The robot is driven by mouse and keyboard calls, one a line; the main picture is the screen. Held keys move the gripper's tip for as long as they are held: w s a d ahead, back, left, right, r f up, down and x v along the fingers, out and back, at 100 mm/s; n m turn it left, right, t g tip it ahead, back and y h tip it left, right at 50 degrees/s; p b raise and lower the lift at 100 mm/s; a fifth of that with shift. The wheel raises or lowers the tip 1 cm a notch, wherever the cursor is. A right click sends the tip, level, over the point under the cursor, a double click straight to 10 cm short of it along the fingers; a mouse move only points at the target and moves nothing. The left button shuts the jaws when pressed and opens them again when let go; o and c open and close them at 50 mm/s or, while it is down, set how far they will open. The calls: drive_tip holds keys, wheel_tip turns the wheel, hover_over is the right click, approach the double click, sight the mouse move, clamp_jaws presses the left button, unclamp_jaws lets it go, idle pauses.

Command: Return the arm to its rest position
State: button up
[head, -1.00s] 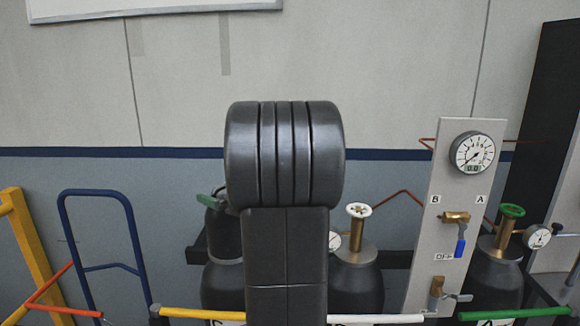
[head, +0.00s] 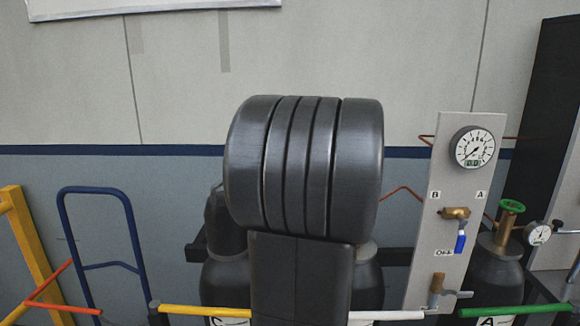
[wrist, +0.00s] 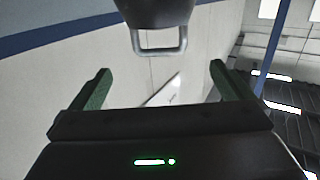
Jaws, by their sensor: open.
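My gripper (wrist: 160,82) shows in the wrist view with its two green fingers spread wide apart and nothing between them. Beyond the fingers the wrist view shows the pale wall with its dark blue stripe, and part of the ceiling at the right. In the head view my dark arm stands up in the middle of the picture, and its end and gripper are not visible there. The arm hides part of the gas cylinders behind it.
A panel (head: 437,215) with a pressure gauge (head: 474,149) and valves stands right of my arm. Gas cylinders (head: 494,275) stand behind coloured bars. A blue hand-truck frame (head: 95,190) and a yellow post (head: 30,240) are at the left.

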drive_tip(key=p+x, duration=0.1)
drive_tip(key=x, duration=1.1)
drive_tip(key=shift+a, duration=0.2)
drive_tip(key=r+p, duration=0.2)
drive_tip(key=r, duration=0.1)
drive_tip(key=r+p, duration=0.1)
drive_tip(key=r, duration=0.1)
drive_tip(key=shift+w+a+p, duration=0.25)
drive_tip(key=shift+w+p, duration=0.05)
drive_tip(key=shift+p, duration=0.1)
drive_tip(key=shift+r, duration=0.1)
drive_tip(key=shift+s+d, duration=0.1)
